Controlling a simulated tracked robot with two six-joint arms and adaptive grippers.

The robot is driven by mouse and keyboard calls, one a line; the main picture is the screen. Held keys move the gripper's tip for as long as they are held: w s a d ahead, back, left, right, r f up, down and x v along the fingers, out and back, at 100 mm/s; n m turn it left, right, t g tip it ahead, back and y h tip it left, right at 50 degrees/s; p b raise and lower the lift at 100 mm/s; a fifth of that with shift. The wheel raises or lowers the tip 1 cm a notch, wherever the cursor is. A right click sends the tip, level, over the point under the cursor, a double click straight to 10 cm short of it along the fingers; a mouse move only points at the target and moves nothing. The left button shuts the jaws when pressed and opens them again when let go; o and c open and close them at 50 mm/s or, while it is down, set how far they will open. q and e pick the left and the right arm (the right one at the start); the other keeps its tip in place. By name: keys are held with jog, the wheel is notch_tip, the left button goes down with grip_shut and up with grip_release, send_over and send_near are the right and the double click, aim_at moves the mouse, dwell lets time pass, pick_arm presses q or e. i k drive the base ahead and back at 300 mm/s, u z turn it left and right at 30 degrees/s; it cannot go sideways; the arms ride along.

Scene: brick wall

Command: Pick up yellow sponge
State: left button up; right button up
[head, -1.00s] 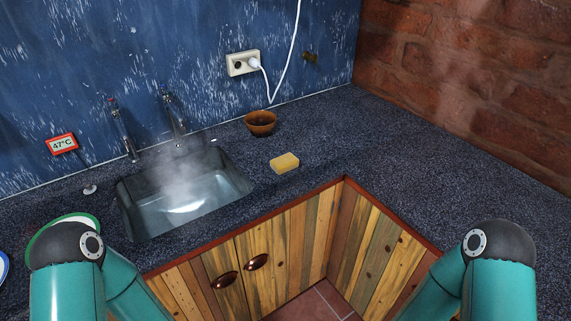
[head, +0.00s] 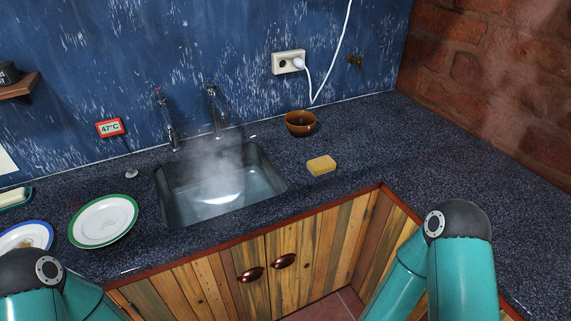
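The yellow sponge (head: 321,165) lies flat on the dark speckled counter, to the right of the sink and in front of a brown bowl. Nothing touches it. My two teal arms come in at the lower left and lower right of the head view. Both grippers are out of the picture, so I cannot see their fingers.
A steaming sink (head: 222,190) is set in the counter (head: 450,170). The brown bowl (head: 300,123) stands behind the sponge. A green-rimmed plate (head: 103,221) and a blue-rimmed plate (head: 27,238) lie at left. Wooden cupboards front the counter. The right-hand counter is clear.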

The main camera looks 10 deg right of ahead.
aim_at(319, 166)
jog(key=u, duration=0.6)
jog(key=i, duration=0.8)
jog(key=z, duration=2.35)
jog(key=k, duration=0.75)
jog(key=z, duration=0.25)
jog(key=i, duration=0.6)
jog(key=u, duration=0.05)
